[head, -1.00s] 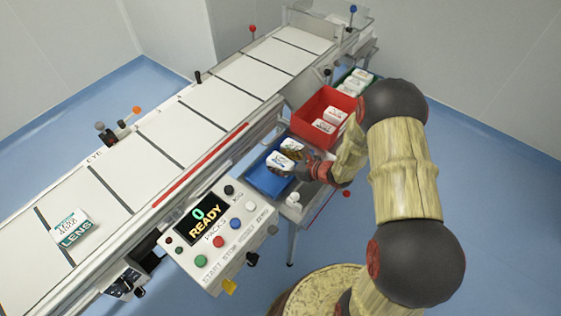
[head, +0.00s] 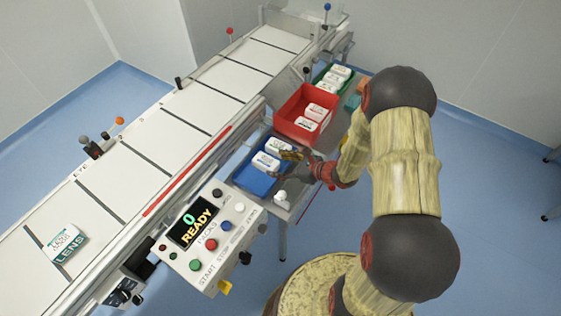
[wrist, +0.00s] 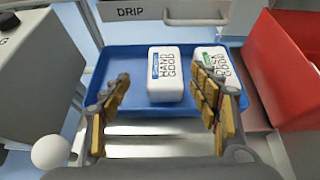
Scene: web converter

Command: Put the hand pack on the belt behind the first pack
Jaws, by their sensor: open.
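In the head view this hand pack (head: 265,162) is in the blue tray (head: 247,181) beside the belt. My gripper (wrist: 163,105) is open and empty, its fingers apart on the near side of the hand pack. The right finger partly covers a second white pack (wrist: 218,62) in the tray. The first pack (head: 66,243), white and teal and marked LENS, lies on the belt (head: 150,147) at lower left.
A red bin (head: 283,123) with white packs stands beyond the blue tray, and a green bin (head: 321,76) beyond that. The control panel (head: 205,235) reads 0 READY. A white knob (wrist: 50,152) is close to my left finger. The belt past the first pack is bare.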

